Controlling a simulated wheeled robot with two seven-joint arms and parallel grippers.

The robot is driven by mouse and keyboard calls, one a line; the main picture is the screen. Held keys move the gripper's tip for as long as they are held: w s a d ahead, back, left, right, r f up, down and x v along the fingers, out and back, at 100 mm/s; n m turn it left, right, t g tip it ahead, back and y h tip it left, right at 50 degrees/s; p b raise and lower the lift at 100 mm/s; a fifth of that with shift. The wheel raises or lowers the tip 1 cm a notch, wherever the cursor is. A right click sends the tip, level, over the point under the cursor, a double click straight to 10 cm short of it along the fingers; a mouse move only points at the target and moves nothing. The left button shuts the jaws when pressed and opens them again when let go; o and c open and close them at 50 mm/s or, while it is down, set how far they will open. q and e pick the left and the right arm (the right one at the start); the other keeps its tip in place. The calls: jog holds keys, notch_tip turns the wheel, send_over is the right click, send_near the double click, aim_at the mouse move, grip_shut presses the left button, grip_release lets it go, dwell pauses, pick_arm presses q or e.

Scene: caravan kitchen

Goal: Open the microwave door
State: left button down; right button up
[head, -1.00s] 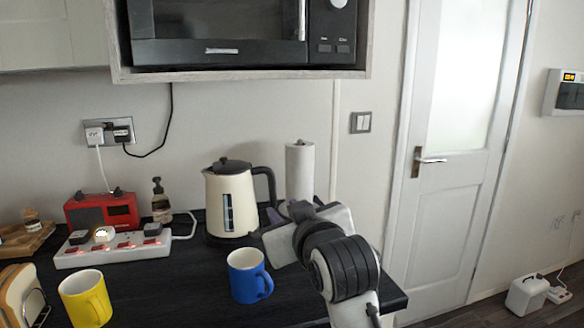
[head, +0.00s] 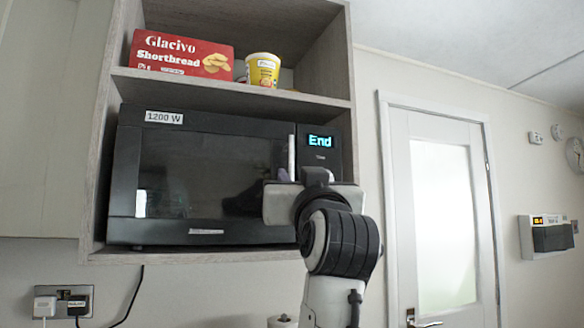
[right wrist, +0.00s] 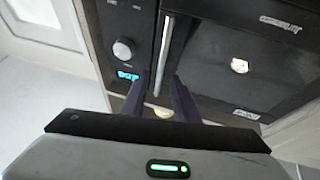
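The black microwave (head: 128,215) sits in a wooden wall cupboard, and its dark glass door (head: 200,170) is closed. Its upright silver handle (head: 291,150) is at the door's right edge; it also shows in the right wrist view (right wrist: 165,42). My right gripper (head: 284,174) is raised in front of the handle, its fingers mostly hidden behind its own body in the head view. In the right wrist view the two dark fingers (right wrist: 158,84) stand apart, with the handle lined up between them. I cannot tell whether they touch it. My left gripper is not in view.
A red shortbread box (head: 180,54) and a yellow tub (head: 263,69) stand on the shelf above the microwave. The control panel (head: 320,170) right of the handle shows "End". A wall socket (head: 64,302) is below left. A white door (head: 442,215) is at the right.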

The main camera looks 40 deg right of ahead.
aim_at(291, 171)
jog(key=shift+p+x, duration=0.5)
jog(key=shift+x, duration=1.7)
grip_shut()
